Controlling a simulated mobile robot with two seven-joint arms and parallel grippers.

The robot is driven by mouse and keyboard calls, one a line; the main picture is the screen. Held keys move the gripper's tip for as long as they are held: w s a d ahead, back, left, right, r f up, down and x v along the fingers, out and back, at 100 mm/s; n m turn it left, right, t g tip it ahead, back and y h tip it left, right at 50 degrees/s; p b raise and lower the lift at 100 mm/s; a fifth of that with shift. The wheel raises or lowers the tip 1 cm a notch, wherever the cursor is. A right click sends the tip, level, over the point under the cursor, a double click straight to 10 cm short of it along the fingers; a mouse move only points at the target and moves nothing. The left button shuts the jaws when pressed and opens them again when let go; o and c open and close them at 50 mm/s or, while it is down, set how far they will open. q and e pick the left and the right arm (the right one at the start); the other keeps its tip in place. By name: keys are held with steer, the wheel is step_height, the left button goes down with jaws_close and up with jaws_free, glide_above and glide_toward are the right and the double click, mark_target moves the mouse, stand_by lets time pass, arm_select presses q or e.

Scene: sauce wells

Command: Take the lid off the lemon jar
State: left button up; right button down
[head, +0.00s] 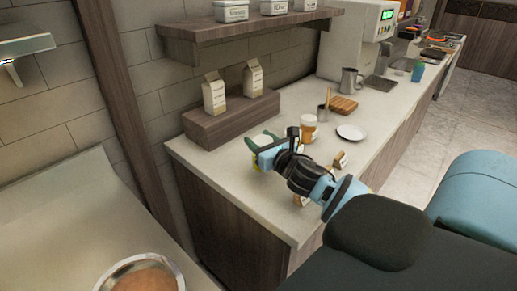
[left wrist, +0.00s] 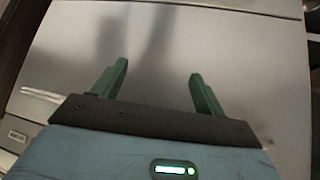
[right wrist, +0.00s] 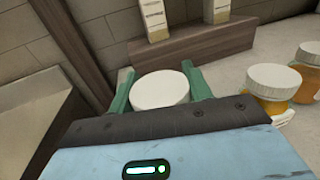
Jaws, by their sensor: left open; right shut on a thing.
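My right gripper (head: 263,143) is over the near left part of the counter, its green fingers shut on the sides of a round white lid (right wrist: 162,90). In the head view a small bit of yellow (head: 256,160) shows below the gripper; it may be the lemon jar, but the gripper hides most of it. I cannot tell whether the lid still sits on a jar. My left gripper (left wrist: 158,85) is open and empty in front of a plain grey metal surface; it is not in the head view.
An orange jar with a white lid (head: 309,130) stands right of the right gripper; white-lidded jars also show in the right wrist view (right wrist: 308,62). A wooden riser (head: 230,119) holds two cartons behind. A white saucer (head: 351,132) and wooden board (head: 343,105) lie farther along.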

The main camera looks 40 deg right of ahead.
steer(key=shift+w+d, duration=0.1)
steer(key=shift+w, duration=0.4)
steer(key=shift+f, duration=1.75)
steer(key=shift+f, duration=0.15)
steer(key=c, duration=0.6)
jaws_free()
steer(key=shift+r, duration=0.25)
steer(key=shift+s+f, duration=0.2)
steer(key=shift+s, duration=0.15)
steer(key=s, duration=0.3)
steer(key=s+a, duration=0.1)
steer(key=s, duration=0.3)
steer(key=s+a+b, duration=0.1)
steer(key=s, duration=0.3)
steer(key=shift+s+r, duration=0.1)
